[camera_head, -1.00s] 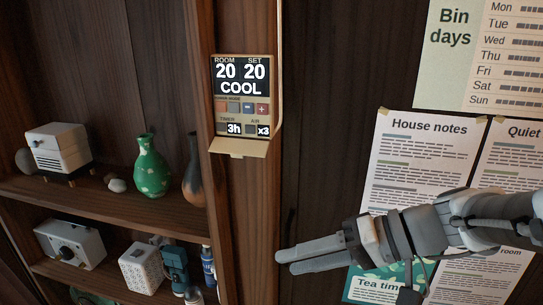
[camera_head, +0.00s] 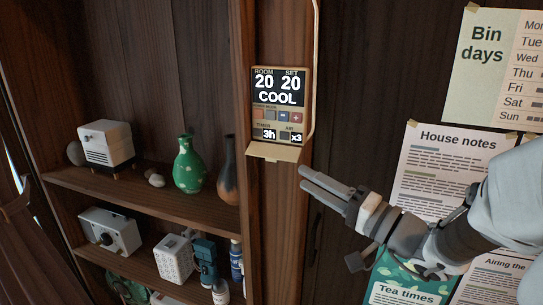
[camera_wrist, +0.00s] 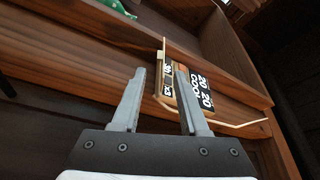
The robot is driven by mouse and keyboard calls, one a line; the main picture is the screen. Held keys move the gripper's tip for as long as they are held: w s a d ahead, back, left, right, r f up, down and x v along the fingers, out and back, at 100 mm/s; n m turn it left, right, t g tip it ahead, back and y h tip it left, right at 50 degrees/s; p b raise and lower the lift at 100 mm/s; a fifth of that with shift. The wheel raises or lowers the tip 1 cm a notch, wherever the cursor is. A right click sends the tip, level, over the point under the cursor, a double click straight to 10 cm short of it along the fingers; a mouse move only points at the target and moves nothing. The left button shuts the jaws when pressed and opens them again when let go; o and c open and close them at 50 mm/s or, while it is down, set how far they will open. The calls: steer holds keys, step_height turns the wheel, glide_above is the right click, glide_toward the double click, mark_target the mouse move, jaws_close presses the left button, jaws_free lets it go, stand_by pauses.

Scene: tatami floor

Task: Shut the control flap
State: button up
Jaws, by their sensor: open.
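The control panel (camera_head: 278,104) is a beige box on a wooden post, its screen reading ROOM 20, SET 20, COOL, with small buttons and "3h" and "x3" below. Its control flap (camera_head: 275,152) hangs open at the bottom edge, sticking outward. My gripper (camera_head: 302,178) is open and empty, just right of and below the flap, apart from it in the head view. In the wrist view, my gripper (camera_wrist: 156,72) points at the panel (camera_wrist: 190,92), which appears turned sideways, and the flap (camera_wrist: 161,62) shows edge-on beyond the fingertips.
A wooden shelf (camera_head: 150,193) at left holds a green vase (camera_head: 188,165), a dark vase (camera_head: 227,172) and a white device (camera_head: 106,143). A cable (camera_head: 315,70) runs beside the panel. Paper notes (camera_head: 440,165) hang on the wall at right, behind my arm.

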mark_target(274, 161)
steer(key=p+x, duration=0.1)
steer(key=x, duration=0.9)
steer(key=shift+a, duration=0.2)
jaws_close()
